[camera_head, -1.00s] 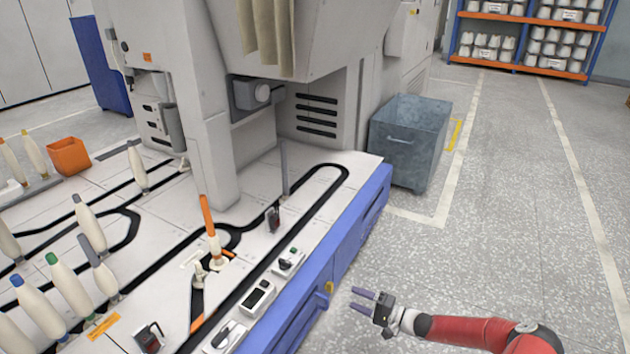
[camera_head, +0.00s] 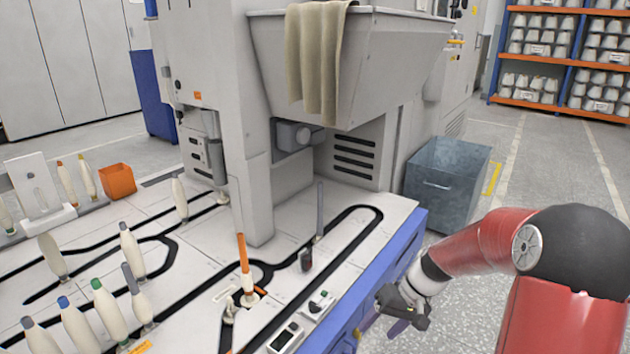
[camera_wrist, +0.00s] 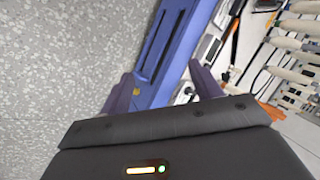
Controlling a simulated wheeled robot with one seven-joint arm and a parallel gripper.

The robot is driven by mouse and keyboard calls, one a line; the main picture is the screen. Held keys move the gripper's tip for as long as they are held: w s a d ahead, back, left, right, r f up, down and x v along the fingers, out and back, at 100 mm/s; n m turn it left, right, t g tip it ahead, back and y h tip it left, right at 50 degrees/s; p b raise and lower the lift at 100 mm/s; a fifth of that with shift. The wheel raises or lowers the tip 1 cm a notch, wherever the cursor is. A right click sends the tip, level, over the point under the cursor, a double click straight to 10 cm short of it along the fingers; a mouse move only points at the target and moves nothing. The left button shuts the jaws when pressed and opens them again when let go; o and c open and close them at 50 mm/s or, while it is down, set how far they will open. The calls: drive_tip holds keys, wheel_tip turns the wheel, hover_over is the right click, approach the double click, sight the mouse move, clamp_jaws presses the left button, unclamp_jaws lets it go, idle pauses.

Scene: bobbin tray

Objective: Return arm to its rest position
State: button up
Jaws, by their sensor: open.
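My gripper (camera_head: 385,325) is in the lower right of the head view, beside the blue front edge of the machine table. My red and black arm bends down to it from the right. In the wrist view my gripper (camera_wrist: 160,90) shows two dark purple fingers spread wide apart with nothing between them. Beyond the fingers are the blue table side (camera_wrist: 168,55) and the grey floor.
The white machine table (camera_head: 205,265) carries several bobbins, an orange-topped spindle (camera_head: 245,262) and small control boxes (camera_head: 287,338). An orange bin (camera_head: 117,181) stands at the left. A grey metal bin (camera_head: 446,185) stands behind my arm. Speckled floor at right is clear.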

drive_tip(key=s+r+m+t+h+p, duration=0.1)
drive_tip(key=s+r+t+h, duration=0.4)
drive_tip(key=s+r, duration=1.6)
drive_tip(key=shift+d+t+h+p, duration=0.25)
drive_tip(key=shift+t+h+p, duration=0.2)
drive_tip(key=shift+p, duration=0.45)
drive_tip(key=shift+r, duration=0.1)
